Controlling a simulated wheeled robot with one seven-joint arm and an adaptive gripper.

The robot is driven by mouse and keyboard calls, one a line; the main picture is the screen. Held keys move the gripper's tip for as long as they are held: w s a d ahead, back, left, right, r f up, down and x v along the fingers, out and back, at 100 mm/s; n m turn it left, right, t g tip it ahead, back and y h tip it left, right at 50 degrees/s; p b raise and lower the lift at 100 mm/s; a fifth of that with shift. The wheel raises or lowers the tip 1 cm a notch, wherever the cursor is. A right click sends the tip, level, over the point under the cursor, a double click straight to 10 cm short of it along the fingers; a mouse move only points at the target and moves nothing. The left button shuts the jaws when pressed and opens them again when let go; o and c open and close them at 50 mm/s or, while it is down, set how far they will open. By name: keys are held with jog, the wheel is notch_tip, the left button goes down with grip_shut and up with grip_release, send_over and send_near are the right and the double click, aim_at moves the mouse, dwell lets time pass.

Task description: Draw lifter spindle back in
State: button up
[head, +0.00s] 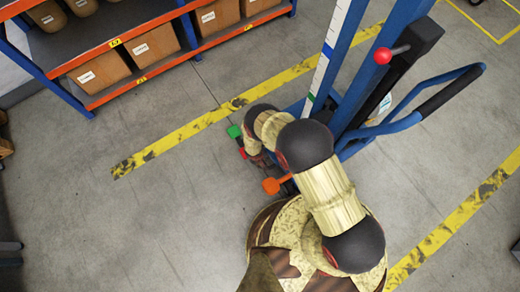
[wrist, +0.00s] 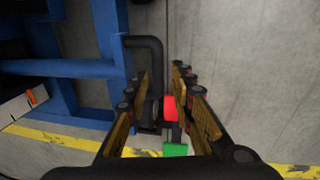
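The blue lifter (head: 345,60) stands right of centre in the head view, and its blue frame (wrist: 60,68) fills the left of the wrist view. My gripper (wrist: 162,70) points at its low side with two fingers apart and a gap between them. A bent black bar (wrist: 153,50) runs close beside the left finger. A red block (wrist: 170,108) and a green block (wrist: 175,150) show between and below the fingers; they also show in the head view as red (head: 243,153) and green (head: 234,131). I cannot tell which part is the spindle; my arm hides much of this area.
An orange knob (head: 271,186) is beside my arm. The lifter has a red-knobbed lever (head: 383,55) and a handle with a black grip (head: 449,91). A shelf with boxes (head: 150,45) stands at upper left. Yellow lines (head: 180,132) mark the floor, which is clear at left.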

jog(key=shift+s+a+r, duration=0.1)
jog(key=shift+a+r, duration=0.05)
jog(key=shift+r, duration=0.8)
jog(key=shift+s+a+r, duration=0.15)
jog(key=shift+r, duration=0.75)
jog(key=shift+s+a+r, duration=0.1)
jog(key=shift+a+r, duration=0.05)
jog(key=shift+r, duration=0.8)
